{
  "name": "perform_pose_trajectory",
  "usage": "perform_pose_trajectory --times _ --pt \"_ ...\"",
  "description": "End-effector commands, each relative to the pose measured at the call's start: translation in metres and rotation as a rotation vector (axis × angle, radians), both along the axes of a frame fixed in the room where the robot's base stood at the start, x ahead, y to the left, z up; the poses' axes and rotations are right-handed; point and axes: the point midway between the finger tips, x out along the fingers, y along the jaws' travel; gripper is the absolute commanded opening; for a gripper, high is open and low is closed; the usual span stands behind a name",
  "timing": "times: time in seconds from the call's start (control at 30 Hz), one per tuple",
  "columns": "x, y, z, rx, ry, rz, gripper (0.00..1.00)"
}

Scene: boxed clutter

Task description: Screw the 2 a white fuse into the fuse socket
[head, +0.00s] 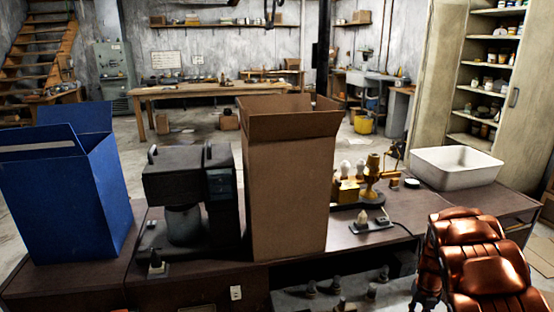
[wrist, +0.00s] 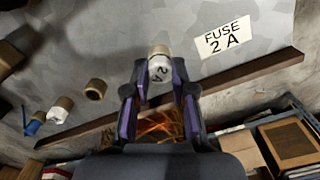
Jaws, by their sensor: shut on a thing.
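A white fuse (wrist: 160,73) marked "2 A" is between the fingers of my gripper (wrist: 160,88) in the wrist view. My gripper is shut on it. The fuse's far end meets a brown round fuse socket (wrist: 158,51) on the grey panel. How deep it sits in the socket cannot be seen. A white label (wrist: 226,38) reading "FUSE 2 A" is on the panel, right of the socket. My gripper and the fuse do not show in the head view.
Left of my gripper in the wrist view are an empty-looking brown socket (wrist: 95,89), a white fuse (wrist: 57,115) in another and a blue piece (wrist: 31,127). A dark strip (wrist: 255,72) crosses the panel. The head view shows a cardboard box (head: 288,190) and blue box (head: 60,205).

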Motion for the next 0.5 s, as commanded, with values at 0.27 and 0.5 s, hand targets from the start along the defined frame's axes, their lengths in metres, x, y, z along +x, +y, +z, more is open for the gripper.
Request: perform_pose_trajectory --times 0.27,0.5 --pt "-0.0011 0.0009 -0.0011 0.002 0.004 -0.047 0.0" --pt "-0.0009 0.0009 -0.0009 0.002 0.004 -0.045 0.34"
